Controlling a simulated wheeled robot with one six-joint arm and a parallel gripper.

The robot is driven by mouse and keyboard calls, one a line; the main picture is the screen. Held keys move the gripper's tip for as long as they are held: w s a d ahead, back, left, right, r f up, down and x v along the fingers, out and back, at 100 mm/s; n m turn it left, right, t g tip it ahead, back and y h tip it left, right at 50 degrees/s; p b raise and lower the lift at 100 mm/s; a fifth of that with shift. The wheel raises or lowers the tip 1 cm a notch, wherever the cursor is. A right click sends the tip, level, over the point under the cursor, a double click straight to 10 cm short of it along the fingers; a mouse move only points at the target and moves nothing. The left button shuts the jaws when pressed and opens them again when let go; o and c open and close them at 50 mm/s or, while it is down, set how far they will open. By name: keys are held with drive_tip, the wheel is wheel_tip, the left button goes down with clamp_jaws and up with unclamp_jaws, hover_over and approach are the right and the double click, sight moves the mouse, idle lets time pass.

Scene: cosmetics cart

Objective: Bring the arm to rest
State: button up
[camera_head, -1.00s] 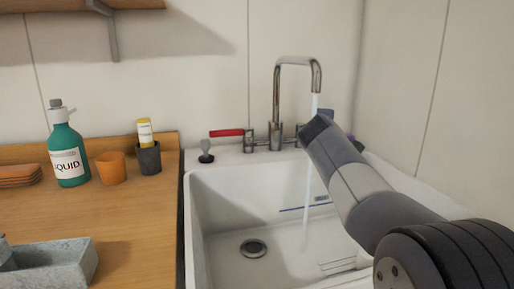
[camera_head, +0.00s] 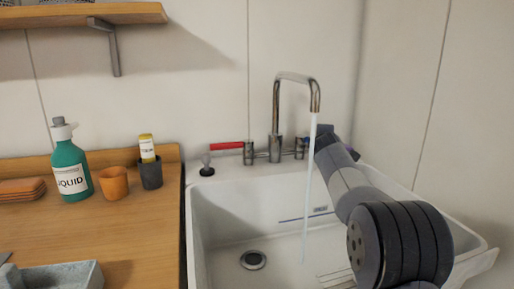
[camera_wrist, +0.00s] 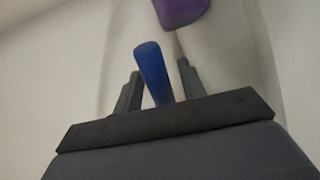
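In the head view my arm reaches over the right side of the sink (camera_head: 215,215), its end beside the tap (camera_head: 277,120). Its fingers are hard to make out there. In the wrist view my gripper (camera_wrist: 158,80) has its two fingers apart, with a blue tap lever (camera_wrist: 152,70) showing between them. I see gaps beside the lever, and the fingers do not look closed on it. The red lever (camera_head: 227,146) points left. Water (camera_head: 308,190) runs from the spout into the sink.
A purple object (camera_wrist: 180,8) shows beyond the blue lever. On the wooden counter at left stand a green soap bottle (camera_head: 70,165), an orange cup (camera_head: 113,184) and a dark cup (camera_head: 151,173) holding a yellow tube. A shelf (camera_head: 90,14) hangs above; a wall closes the right side.

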drive_tip(key=shift+w+d+r+n+y+p, duration=0.25)
drive_tip(key=shift+w+n+y+p, duration=0.4)
drive_tip(key=shift+p, duration=3.6)
drive_tip(key=n+y+p, duration=0.1)
drive_tip(key=p, duration=0.5)
